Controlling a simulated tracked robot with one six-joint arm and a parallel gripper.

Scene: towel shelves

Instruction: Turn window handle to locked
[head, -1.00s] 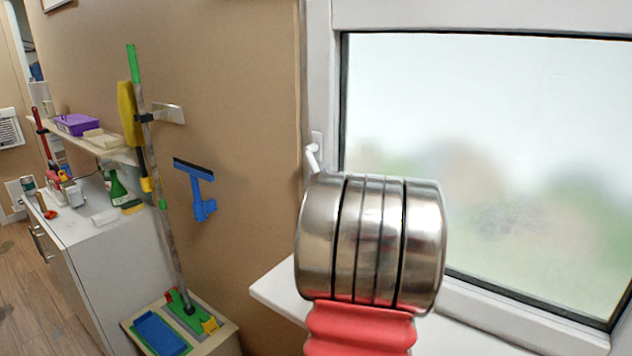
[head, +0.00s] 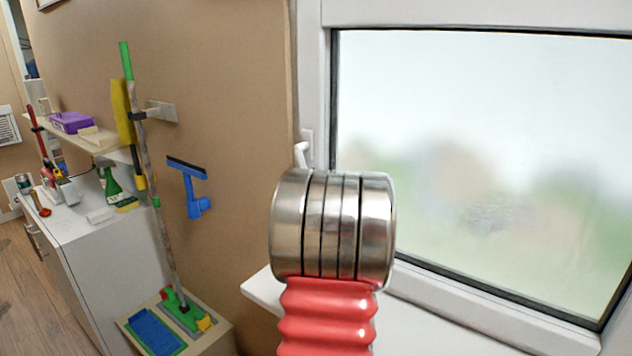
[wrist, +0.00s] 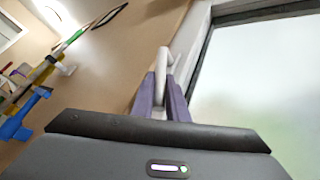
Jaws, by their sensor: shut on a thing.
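The white window handle (head: 301,154) sits on the left side of the white window frame. Its upper part shows just above my arm in the head view; the rest is hidden. In the wrist view the handle (wrist: 164,62) rises between the two purple fingers of my gripper (wrist: 162,92), which are shut on it. My gripper itself is hidden behind my own arm in the head view. The window pane (head: 480,150) is closed in its frame, and how far the handle is turned is hard to tell.
A white sill (head: 264,288) juts out below the window. On the brown wall to the left hang a blue squeegee (head: 190,185) and a mop (head: 143,150). A white cabinet (head: 105,255) with bottles and a shelf stands farther left.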

